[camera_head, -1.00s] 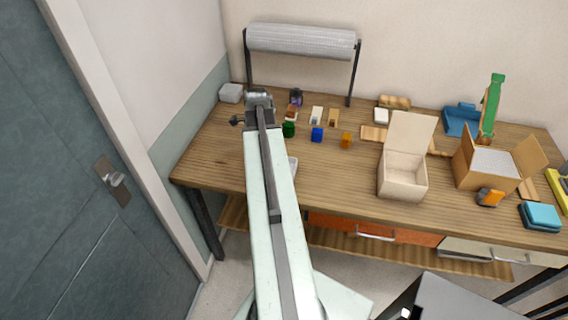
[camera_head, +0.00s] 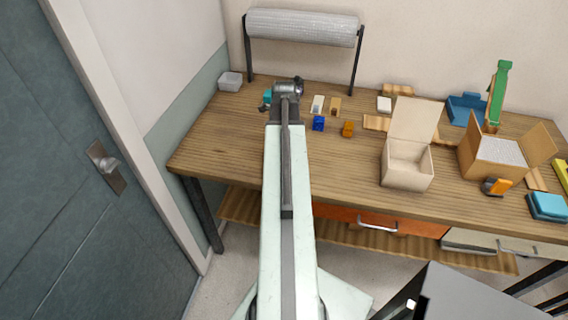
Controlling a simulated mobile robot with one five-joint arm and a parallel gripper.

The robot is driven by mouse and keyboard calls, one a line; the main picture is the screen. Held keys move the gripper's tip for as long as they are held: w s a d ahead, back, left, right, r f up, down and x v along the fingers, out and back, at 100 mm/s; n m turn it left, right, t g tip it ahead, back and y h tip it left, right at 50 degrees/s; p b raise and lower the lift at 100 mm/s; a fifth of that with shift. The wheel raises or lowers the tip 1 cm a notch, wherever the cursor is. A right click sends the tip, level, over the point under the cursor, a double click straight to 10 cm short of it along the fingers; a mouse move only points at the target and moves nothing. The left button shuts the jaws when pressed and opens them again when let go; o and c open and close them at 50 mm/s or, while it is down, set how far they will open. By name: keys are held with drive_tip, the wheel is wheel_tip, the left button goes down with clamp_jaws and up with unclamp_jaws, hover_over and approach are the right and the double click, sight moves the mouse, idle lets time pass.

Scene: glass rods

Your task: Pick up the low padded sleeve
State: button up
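My gripper (camera_head: 287,88) is at the far end of my arm, over the back left of the wooden table (camera_head: 225,150). It is small and seen from behind, so its fingers and anything between them cannot be made out. I cannot tell which thing is the low padded sleeve. Small things near the gripper are a teal piece (camera_head: 267,96) to its left, a white piece (camera_head: 317,103) and a tan piece (camera_head: 335,105) to its right, and a blue piece (camera_head: 318,123) and an orange piece (camera_head: 348,129) in front. My arm hides part of the table.
A roll of bubble wrap (camera_head: 302,27) stands on a black frame at the back. A grey-white container (camera_head: 230,81) is at the back left. An open cream box (camera_head: 407,170) and an open cardboard box (camera_head: 470,160) stand right. The front left tabletop is clear.

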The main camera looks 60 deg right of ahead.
wheel_tip(320, 180, down, 3)
drive_tip(key=shift+r+b, duration=0.15)
drive_tip(key=shift+b, duration=0.5)
drive_tip(key=shift+r, duration=0.2)
drive_tip(key=c, duration=1.1)
wheel_tip(320, 180, up, 10)
drive_tip(key=p, duration=1.1)
drive_tip(key=s+d+r+p, duration=0.1)
drive_tip(key=s+d, duration=0.4)
drive_tip(key=s, duration=0.8)
drive_tip(key=s+d+r+p, duration=0.1)
drive_tip(key=s+d, duration=0.4)
drive_tip(key=s, duration=0.8)
drive_tip(key=s+d+r+p, duration=0.2)
drive_tip(key=s+d, duration=0.4)
drive_tip(key=s, duration=0.8)
drive_tip(key=shift+r, duration=0.35)
drive_tip(key=shift+f+b, duration=4.6)
drive_tip(key=shift+f, duration=0.05)
